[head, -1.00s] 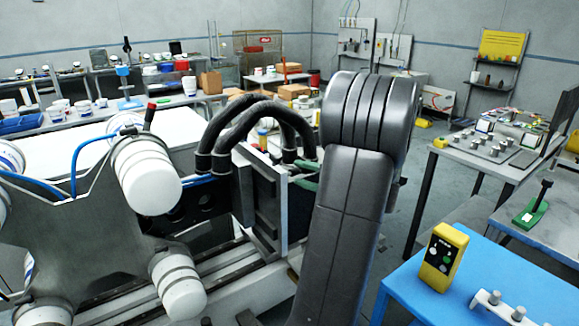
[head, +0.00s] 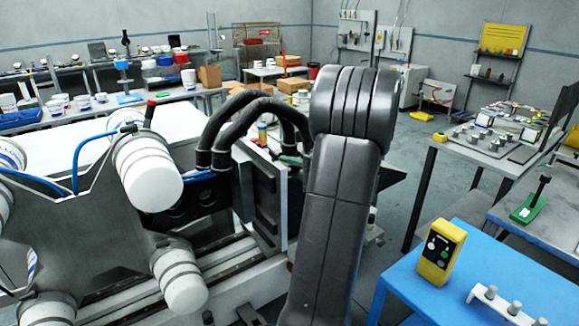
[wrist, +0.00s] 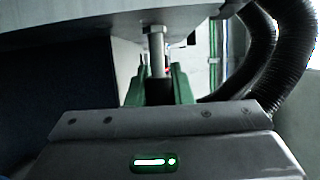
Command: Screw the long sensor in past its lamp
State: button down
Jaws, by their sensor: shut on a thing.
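In the wrist view, my gripper (wrist: 159,84) has green fingers, shut on the long sensor (wrist: 157,52). The sensor is a slim silver rod standing upright between the fingertips, with a wider nut-like collar near its top. Its top meets or lies just under the underside of a grey plate (wrist: 75,20); I cannot tell how far it is in. A small red spot shows just right of the rod; I cannot tell if it is the lamp. In the head view, my arm and the machine hide the gripper and the sensor.
Black ribbed hoses (head: 245,110) arch over the machine close to my arm and show at right in the wrist view (wrist: 262,45). Open floor lies between the tables.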

jog(key=shift+m+g+h+p, duration=0.3)
jog(key=shift+g+h, duration=0.2)
jog(key=shift+h, duration=0.1)
jog(key=shift+f, duration=0.2)
jog(key=c, duration=1.3)
grip_release()
jog(key=b+v, duration=0.2)
jog(key=v, duration=1.2)
jog(key=shift+r+b, duration=0.35)
jog(key=shift+b, duration=0.05)
jog(key=shift+w+a, duration=0.1)
